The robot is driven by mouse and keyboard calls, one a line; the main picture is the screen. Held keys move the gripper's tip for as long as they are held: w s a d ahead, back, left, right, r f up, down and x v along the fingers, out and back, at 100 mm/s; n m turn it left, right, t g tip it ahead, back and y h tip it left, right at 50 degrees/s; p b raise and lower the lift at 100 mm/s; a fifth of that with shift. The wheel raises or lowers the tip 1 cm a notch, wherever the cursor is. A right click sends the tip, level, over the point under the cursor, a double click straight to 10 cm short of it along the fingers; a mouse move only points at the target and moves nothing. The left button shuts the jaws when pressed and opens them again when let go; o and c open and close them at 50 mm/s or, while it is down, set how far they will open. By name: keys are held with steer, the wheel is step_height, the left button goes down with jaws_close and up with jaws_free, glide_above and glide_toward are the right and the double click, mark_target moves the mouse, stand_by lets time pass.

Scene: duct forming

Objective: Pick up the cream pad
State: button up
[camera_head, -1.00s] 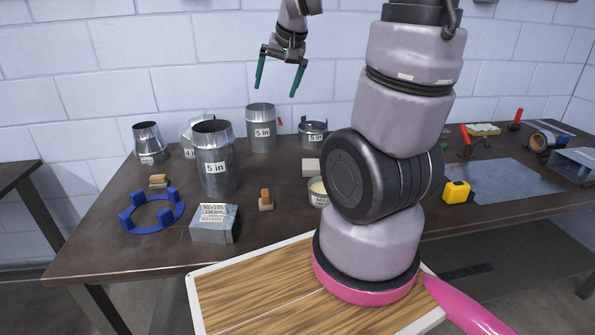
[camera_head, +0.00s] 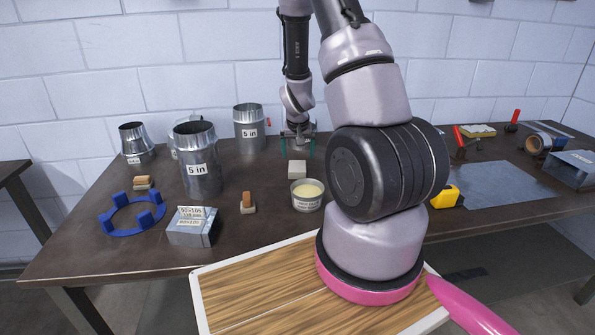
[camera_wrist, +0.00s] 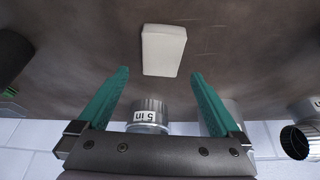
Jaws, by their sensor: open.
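The cream pad (camera_head: 297,169) is a small pale block lying on the dark table, behind a round tin. In the wrist view the pad (camera_wrist: 163,50) lies ahead of the fingertips, roughly centred between them and apart from both. My gripper (camera_head: 297,150) has teal fingers and is just behind the pad in the head view. In the wrist view my gripper (camera_wrist: 158,74) is open, with nothing between its fingers.
A tin of pale paste (camera_head: 307,195) stands in front of the pad. Metal duct pieces (camera_head: 197,160) marked 5 in stand to the left. A wooden-handled brush (camera_head: 248,203), a metal box (camera_head: 193,227) and a blue ring (camera_head: 132,215) lie nearby. A yellow tape measure (camera_head: 446,197) is at right.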

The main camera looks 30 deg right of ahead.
mark_target(297, 166)
steer(key=shift+x, duration=3.05)
steer(key=shift+s+a+f, duration=0.15)
steer(key=shift+s+f, duration=0.05)
steer(key=shift+f, duration=0.1)
steer(key=c, duration=1.2)
